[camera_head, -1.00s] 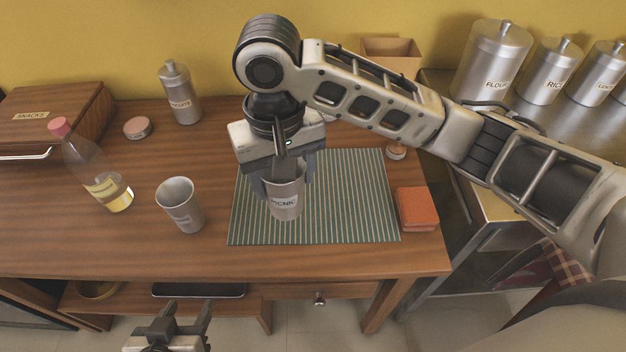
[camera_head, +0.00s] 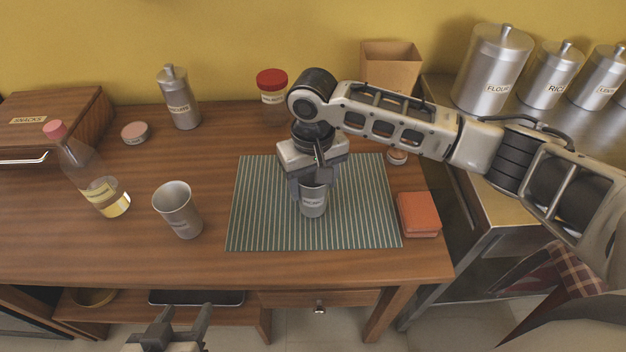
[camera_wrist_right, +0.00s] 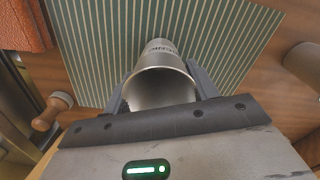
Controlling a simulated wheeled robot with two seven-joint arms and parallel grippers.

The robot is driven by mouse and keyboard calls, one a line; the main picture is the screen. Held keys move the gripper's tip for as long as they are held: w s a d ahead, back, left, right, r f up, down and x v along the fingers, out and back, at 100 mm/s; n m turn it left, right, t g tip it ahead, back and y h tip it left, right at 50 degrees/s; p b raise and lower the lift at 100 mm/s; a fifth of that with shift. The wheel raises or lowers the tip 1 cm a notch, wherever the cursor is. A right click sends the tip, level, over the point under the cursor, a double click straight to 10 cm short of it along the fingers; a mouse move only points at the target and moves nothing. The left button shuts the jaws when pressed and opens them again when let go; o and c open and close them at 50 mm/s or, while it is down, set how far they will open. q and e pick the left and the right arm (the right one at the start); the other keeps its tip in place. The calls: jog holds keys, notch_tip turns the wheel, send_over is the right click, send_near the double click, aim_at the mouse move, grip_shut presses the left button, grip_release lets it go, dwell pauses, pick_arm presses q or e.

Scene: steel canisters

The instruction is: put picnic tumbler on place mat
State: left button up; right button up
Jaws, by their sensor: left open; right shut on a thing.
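The labelled steel picnic tumbler (camera_head: 313,203) is upright over the middle of the green striped place mat (camera_head: 262,225). My right gripper (camera_head: 311,187) is shut on it from above and behind. In the right wrist view the tumbler (camera_wrist_right: 160,84) shows its open mouth between the two fingers, with the mat (camera_wrist_right: 100,40) behind it. I cannot tell whether its base touches the mat. My left gripper (camera_head: 183,322) is open and empty, low in front of the table's front edge.
A second steel cup (camera_head: 178,212) stands left of the mat, beside a bottle (camera_head: 98,190). A steel canister (camera_head: 179,100), a red-lidded jar (camera_head: 272,97) and a box (camera_head: 391,66) stand at the back.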

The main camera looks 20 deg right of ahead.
pick_arm(q)
jog(key=shift+r, duration=0.1)
pick_arm(e)
jog(key=shift+f, duration=0.1)
jog(key=o, duration=1.1)
jog(key=shift+c, duration=0.2)
pick_arm(q)
jog(key=shift+f, duration=0.25)
jog(key=shift+s+a+r+p, duration=0.15)
jog(key=shift+r+p, duration=0.1)
jog(key=shift+p, duration=0.3)
pick_arm(e)
notch_tip(320, 180, up, 12)
